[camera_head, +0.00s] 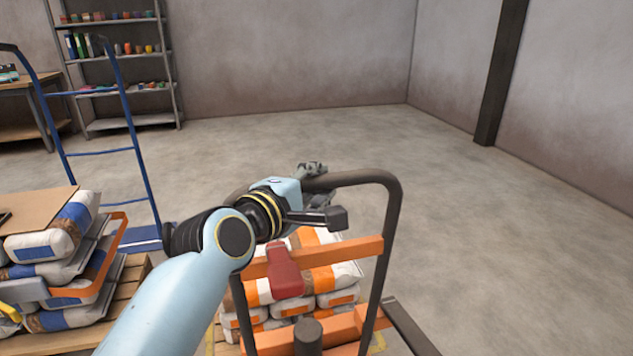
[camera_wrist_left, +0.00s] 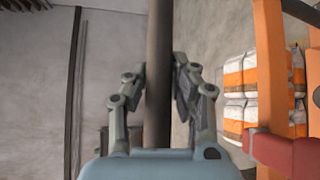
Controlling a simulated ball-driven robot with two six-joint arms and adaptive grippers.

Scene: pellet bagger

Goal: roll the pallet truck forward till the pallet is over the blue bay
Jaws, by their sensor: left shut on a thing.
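The pallet truck (camera_head: 316,255) stands in front of me, with a dark looped handle (camera_head: 396,200), orange crossbars and a red lever (camera_head: 286,272). My left gripper (camera_head: 316,183) is shut on the top bar of the handle. In the left wrist view its fingers sit on both sides of the dark bar (camera_wrist_left: 158,120). White and orange bags (camera_head: 335,272) are stacked beyond the truck's frame; they also show in the left wrist view (camera_wrist_left: 234,95). The pallet under them is mostly hidden. I see no blue bay on the floor. My right gripper is not in view.
A pallet (camera_head: 125,300) with stacked white and blue bags (camera_head: 55,235) stands close on the left. Behind it is a blue hand truck (camera_head: 135,150). Shelves (camera_head: 120,55) and a workbench (camera_head: 25,95) line the back left. The floor ahead and to the right is clear.

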